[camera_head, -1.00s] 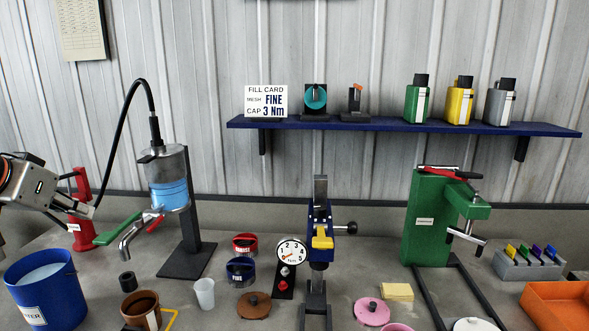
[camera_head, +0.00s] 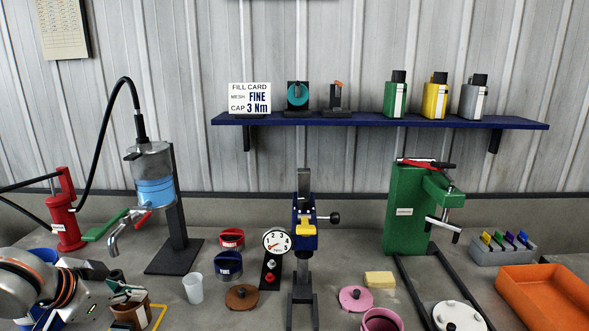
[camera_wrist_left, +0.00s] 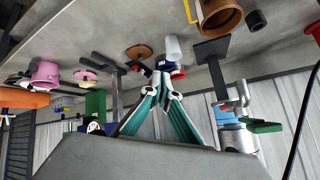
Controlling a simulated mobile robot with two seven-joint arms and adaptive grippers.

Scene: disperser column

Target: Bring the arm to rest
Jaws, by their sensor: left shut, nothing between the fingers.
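My left gripper (camera_head: 128,290) is at the lower left in the head view, over the front left of the bench. Its fingers are shut and empty, and they meet at a tip in the left wrist view (camera_wrist_left: 160,72). It overlaps the brown cup (camera_head: 131,312) in the head view; I cannot tell whether they touch. The blue bucket (camera_head: 42,254) is mostly hidden behind my left wrist. My right gripper is not in view.
The dispenser column (camera_head: 155,192) with its tap and the red pump (camera_head: 66,215) stand behind the gripper. A white cup (camera_head: 193,288) is to its right. A blue press (camera_head: 304,225), a green press (camera_head: 408,210) and an orange tray (camera_head: 548,298) stand farther right.

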